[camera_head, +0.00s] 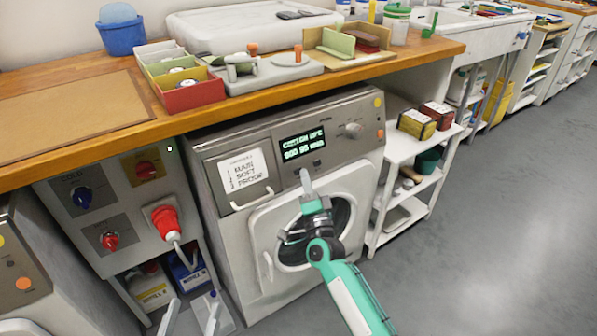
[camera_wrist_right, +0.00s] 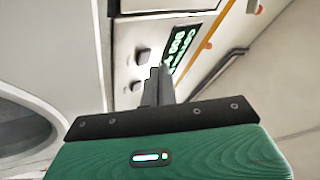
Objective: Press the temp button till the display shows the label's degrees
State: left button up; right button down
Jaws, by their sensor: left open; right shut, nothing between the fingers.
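The washing machine (camera_head: 225,225) stands under the wooden counter. Its lit display (camera_head: 303,145) shows two lines of green text; the top one seems to start with "COTTON", but I cannot read the degrees surely. A white label (camera_head: 243,171) left of it lists lines like "MAIN", "SOFT" and "PROOF"; I can make out no degrees. My right gripper (camera_head: 305,172) is shut and empty, its tip just below the display. In the right wrist view, two grey buttons (camera_wrist_right: 142,56) (camera_wrist_right: 136,86) lie near the fingertips (camera_wrist_right: 159,72); contact is unclear. My left gripper (camera_head: 190,316) is open and empty at bottom left.
A dial (camera_head: 353,130) sits right of the display. The round door (camera_head: 265,222) is below, partly behind my right arm. A panel with coloured knobs and a red plug (camera_head: 165,219) is at left. A white shelf (camera_head: 402,148) stands right; the grey floor (camera_head: 480,230) beyond is clear.

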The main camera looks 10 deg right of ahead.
jog(key=shift+w, duration=0.1)
dwell(0.7)
jog(key=shift+w+a+f, duration=0.1)
jog(key=shift+w+a, duration=0.05)
jog(key=shift+w, duration=0.15)
jog(key=shift+w+a+f, duration=0.1)
jog(key=shift+w, duration=0.2)
dwell(0.6)
jog(key=shift+s, duration=0.1)
jog(key=shift+s+d+r+p, duration=0.25)
jog(key=shift+s+p, duration=0.05)
jog(key=shift+s, duration=0.3)
jog(key=s+p, duration=0.1)
jog(key=s+d+r+p, duration=0.1)
jog(key=s, duration=0.1)
jog(key=s+p, duration=0.1)
jog(key=shift+s+d+r, duration=0.2)
jog(key=shift+s+d, duration=0.05)
jog(key=shift+d, duration=0.05)
dwell(0.4)
